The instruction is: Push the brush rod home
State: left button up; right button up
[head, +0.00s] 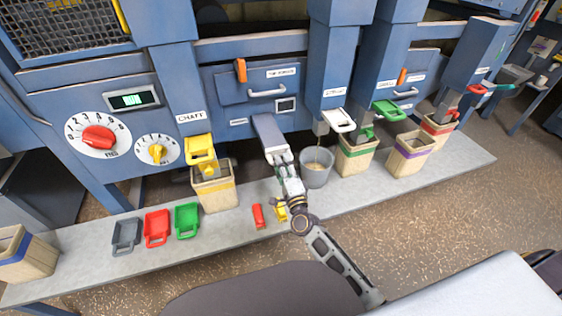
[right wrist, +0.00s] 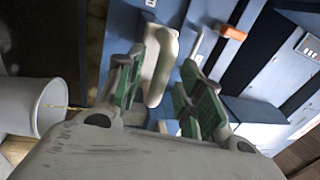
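No part is labelled as the brush rod. Two upright orange handles stick out of the blue machine front, one at the left (head: 240,70) and one farther right (head: 402,76); I cannot tell whether either belongs to the rod. One orange handle also shows in the right wrist view (right wrist: 232,33), beyond the fingers. My right gripper (head: 281,157) is in front of the machine, just left of the grey bucket (head: 317,168). Its green-padded fingers (right wrist: 165,90) are apart with nothing held. My left gripper is out of view.
A bench (head: 105,265) runs along the machine, with sacks (head: 214,192) under the spouts. Grey, red and green loose pieces (head: 157,228) lie at left. A drawer with a bar handle (head: 267,92) is above.

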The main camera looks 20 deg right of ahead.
jog(key=shift+w+r, duration=0.15)
jog(key=shift+w, duration=0.7)
jog(key=shift+c, duration=0.2)
grip_shut()
